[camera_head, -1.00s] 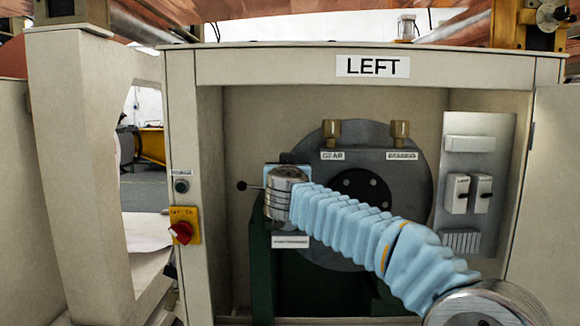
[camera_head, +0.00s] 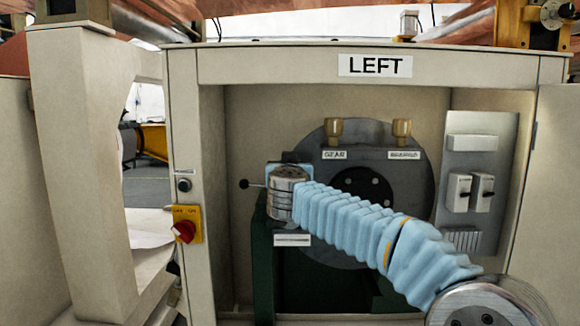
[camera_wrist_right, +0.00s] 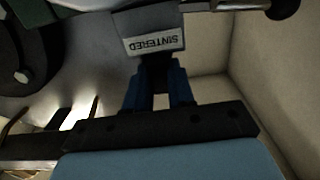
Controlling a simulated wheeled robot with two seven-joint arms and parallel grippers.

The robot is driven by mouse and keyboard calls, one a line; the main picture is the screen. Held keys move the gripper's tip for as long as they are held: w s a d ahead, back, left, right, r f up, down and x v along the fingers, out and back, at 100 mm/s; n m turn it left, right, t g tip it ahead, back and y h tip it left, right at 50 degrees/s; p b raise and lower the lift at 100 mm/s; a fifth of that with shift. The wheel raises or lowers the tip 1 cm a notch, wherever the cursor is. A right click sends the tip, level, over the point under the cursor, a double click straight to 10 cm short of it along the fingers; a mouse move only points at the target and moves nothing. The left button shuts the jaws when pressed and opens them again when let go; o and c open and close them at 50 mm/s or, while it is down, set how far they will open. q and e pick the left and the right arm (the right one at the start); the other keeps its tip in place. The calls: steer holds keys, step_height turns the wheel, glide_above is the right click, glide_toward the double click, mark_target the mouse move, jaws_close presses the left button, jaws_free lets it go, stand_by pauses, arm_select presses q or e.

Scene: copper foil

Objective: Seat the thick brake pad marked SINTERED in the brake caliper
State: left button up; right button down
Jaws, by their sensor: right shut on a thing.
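The thick brake pad (camera_wrist_right: 154,24) is a dark block whose pale label reads SINTERED, upside down in the right wrist view. My right gripper (camera_wrist_right: 160,76) is shut on it with two blue fingers. In the head view my right arm, in a light blue sleeve, reaches from the lower right into the cabinet. Its wrist hides the fingers and pad there. I cannot tell whether the pad touches a seat. My left gripper is out of view.
The cabinet (camera_head: 183,120), labelled LEFT, surrounds the arm with side walls and a top beam. A grey disc (camera_head: 320,150) stands behind the arm. A black-knobbed rod (camera_head: 244,184) sticks out left of the wrist. A switch panel (camera_head: 490,140) is at right.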

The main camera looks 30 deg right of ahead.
steer(key=shift+f, duration=0.4)
steer(key=shift+f+b, duration=0.3)
steer(key=shift+f, duration=0.3)
stand_by(0.3)
steer(key=shift+f, duration=0.4)
steer(key=shift+f+b, duration=0.45)
steer(key=shift+f, duration=0.25)
steer(key=shift+f, duration=0.1)
steer(key=c, duration=0.9)
jaws_free()
